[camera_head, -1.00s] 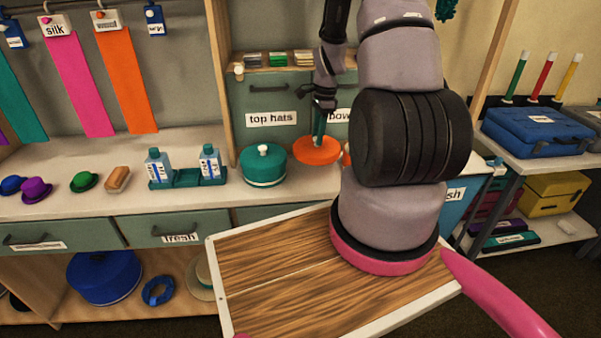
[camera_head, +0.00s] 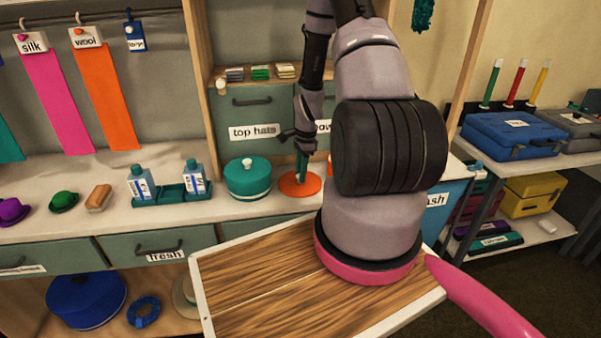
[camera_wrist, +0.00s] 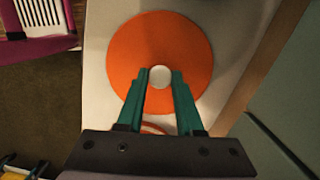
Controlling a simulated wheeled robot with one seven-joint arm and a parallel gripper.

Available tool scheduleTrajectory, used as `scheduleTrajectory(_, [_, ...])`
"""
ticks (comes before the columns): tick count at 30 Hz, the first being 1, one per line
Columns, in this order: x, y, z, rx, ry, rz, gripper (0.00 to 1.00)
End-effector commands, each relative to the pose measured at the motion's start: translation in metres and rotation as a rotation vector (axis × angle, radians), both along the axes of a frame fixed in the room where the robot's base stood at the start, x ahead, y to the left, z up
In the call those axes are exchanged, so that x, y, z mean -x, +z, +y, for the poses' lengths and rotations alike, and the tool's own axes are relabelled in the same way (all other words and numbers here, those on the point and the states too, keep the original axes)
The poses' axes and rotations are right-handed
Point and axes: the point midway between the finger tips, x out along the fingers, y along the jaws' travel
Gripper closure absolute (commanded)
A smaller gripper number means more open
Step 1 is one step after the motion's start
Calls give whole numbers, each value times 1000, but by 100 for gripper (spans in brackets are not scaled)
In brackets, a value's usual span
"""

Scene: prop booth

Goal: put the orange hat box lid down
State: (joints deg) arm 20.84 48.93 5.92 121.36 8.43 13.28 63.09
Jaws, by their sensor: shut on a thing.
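The orange hat box lid (camera_head: 300,185) is a flat round disc, level, at or just above the pale counter (camera_head: 225,207); I cannot tell whether it touches. In the wrist view the lid (camera_wrist: 125,55) shows from above with a white knob (camera_wrist: 160,77) at its middle. My gripper (camera_head: 302,174), with teal fingers, is shut on that knob; the fingers (camera_wrist: 160,82) stand either side of it in the wrist view. Another orange thing (camera_wrist: 152,128) shows partly behind the fingers, mostly hidden.
A teal lidded box (camera_head: 248,180) stands just left of the lid. Left of it are a teal tray with bottles (camera_head: 172,194), a brush (camera_head: 99,198) and small hats. Drawers labelled "top hats" (camera_head: 253,122) stand behind. My arm hides the counter to the right.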

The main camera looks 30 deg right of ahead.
Motion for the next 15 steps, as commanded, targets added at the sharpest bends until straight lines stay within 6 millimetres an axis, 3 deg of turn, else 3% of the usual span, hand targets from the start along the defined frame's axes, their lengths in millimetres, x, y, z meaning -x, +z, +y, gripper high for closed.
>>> scheduleTrajectory(3, [0,-3,0,0,1,0,100])
scheduleTrajectory(4, [0,-3,0,0,1,0,53])
scheduleTrajectory(6, [0,-2,0,0,1,0,35])
scheduleTrajectory(15, [0,-2,0,0,1,0,35])
